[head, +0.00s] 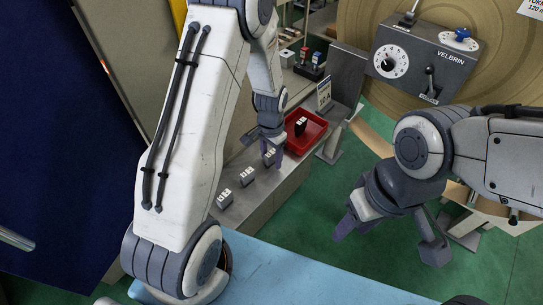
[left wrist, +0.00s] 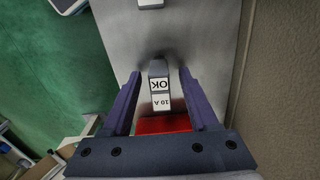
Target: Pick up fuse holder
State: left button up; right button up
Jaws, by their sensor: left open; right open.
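Several small fuse holders with white label faces stand in a row on the grey metal bench. One fuse holder (left wrist: 159,82), labelled "OK" and "10 A", stands between the purple fingers of my left gripper (left wrist: 160,100) in the left wrist view. The fingers are open, with a gap on each side of it. In the head view my left gripper (head: 268,150) is over the fuse holder (head: 270,157) nearest the red tray and partly hides it. Two more fuse holders (head: 247,176) (head: 225,198) stand nearer me. My right gripper (head: 352,222) is open and empty, away from the bench.
The red tray (head: 316,130) behind my left gripper holds one dark fuse holder (head: 300,125). A small sign (head: 324,95) stands past it. A grey "VELBRIN" control box (head: 425,65) is at the back right. A light blue surface (head: 300,275) lies at the front.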

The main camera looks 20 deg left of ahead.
pick_arm(q)
jog(key=shift+f, duration=0.3)
grip_shut()
jog(key=shift+r, duration=0.1)
